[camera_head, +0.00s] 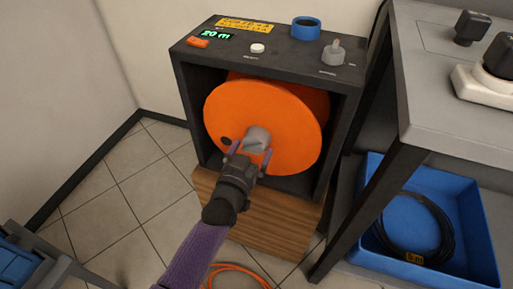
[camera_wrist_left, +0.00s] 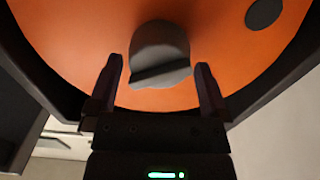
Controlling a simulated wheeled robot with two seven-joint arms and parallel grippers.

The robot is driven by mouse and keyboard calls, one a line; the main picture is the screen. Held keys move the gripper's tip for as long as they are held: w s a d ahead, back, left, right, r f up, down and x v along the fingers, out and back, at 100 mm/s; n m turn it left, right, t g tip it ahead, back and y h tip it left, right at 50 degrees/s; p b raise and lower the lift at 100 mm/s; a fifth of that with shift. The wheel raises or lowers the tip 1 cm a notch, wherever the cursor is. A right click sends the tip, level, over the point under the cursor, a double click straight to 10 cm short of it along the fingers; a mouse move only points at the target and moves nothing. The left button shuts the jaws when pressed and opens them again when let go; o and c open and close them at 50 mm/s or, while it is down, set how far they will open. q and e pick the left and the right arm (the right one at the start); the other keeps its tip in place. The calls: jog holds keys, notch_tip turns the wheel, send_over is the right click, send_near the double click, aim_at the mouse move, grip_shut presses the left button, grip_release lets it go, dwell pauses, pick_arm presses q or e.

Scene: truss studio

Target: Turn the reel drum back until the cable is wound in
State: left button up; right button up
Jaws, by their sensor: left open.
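The orange reel drum (camera_head: 285,112) sits inside a dark open-fronted housing (camera_head: 188,100) on a wooden block. A grey hub knob (camera_head: 257,137) stands out at the drum's middle, and a dark round hole (camera_head: 225,141) lies left of it. My left gripper (camera_head: 251,154) is open in front of the drum, its fingers pointing at the knob. In the left wrist view the knob (camera_wrist_left: 160,55) shows ahead between the two fingers (camera_wrist_left: 158,90), with gaps on both sides. An orange cable (camera_head: 240,271) lies curved on the floor below. My right gripper is not in view.
The housing top carries a green display reading 20 m (camera_head: 217,33), an orange switch, a white button, a blue ring (camera_head: 306,28) and a grey knob. A grey table (camera_head: 440,110) stands right, above a blue tray (camera_head: 475,230) with a black cable coil.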

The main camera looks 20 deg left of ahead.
pick_arm(q)
jog(key=shift+w+f+b, duration=0.15)
jog(key=shift+w+b, duration=0.2)
jog(key=shift+w, duration=0.6)
jog(key=shift+w+r, duration=0.2)
jog(key=shift+w, duration=0.05)
grip_shut()
